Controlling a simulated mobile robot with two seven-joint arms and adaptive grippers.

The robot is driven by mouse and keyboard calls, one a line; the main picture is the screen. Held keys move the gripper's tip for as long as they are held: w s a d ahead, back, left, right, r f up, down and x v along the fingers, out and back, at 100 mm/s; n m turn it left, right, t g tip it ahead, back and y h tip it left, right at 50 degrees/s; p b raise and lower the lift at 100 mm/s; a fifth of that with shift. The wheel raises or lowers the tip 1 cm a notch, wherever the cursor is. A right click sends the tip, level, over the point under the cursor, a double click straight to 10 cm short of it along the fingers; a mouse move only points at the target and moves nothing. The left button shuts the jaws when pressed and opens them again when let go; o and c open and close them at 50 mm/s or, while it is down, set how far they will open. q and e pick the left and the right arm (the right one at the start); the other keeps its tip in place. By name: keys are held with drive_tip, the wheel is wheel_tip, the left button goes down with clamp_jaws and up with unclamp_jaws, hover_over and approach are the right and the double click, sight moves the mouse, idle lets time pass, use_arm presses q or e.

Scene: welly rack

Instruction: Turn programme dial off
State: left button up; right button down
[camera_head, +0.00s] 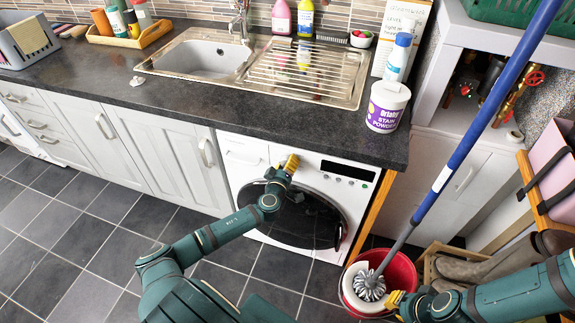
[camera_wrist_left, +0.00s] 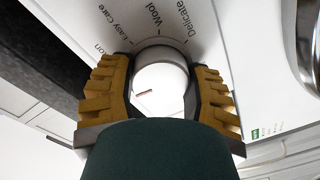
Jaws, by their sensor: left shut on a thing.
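The programme dial (camera_wrist_left: 158,84) is a round white knob on the front of the white washing machine (camera_head: 243,158). In the left wrist view, a small dark red mark shows on its pale face, and the labels Easy Care, Wool and Delicate are printed around it. My left gripper (camera_head: 289,164) is at the machine's control panel. Its yellow fingers (camera_wrist_left: 162,70) are shut on the dial, one on each side. In the head view the gripper hides the dial. My right gripper (camera_head: 396,299) is at the lower right beside the red bucket; its finger opening is unclear.
A mop with a blue handle (camera_head: 470,135) leans up from the red bucket (camera_head: 403,272), right of the machine. A stain powder tub (camera_head: 387,107) stands on the dark worktop (camera_head: 200,120) above. Boots (camera_head: 480,270) lie at the right. The tiled floor at left is clear.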

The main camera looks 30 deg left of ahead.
use_arm(q)
drive_tip(key=shift+r+n, duration=0.15)
drive_tip(key=shift+n, duration=0.45)
drive_tip(key=o, duration=1.3)
drive_tip(key=shift+c, duration=0.2)
drive_tip(key=v, duration=1.2)
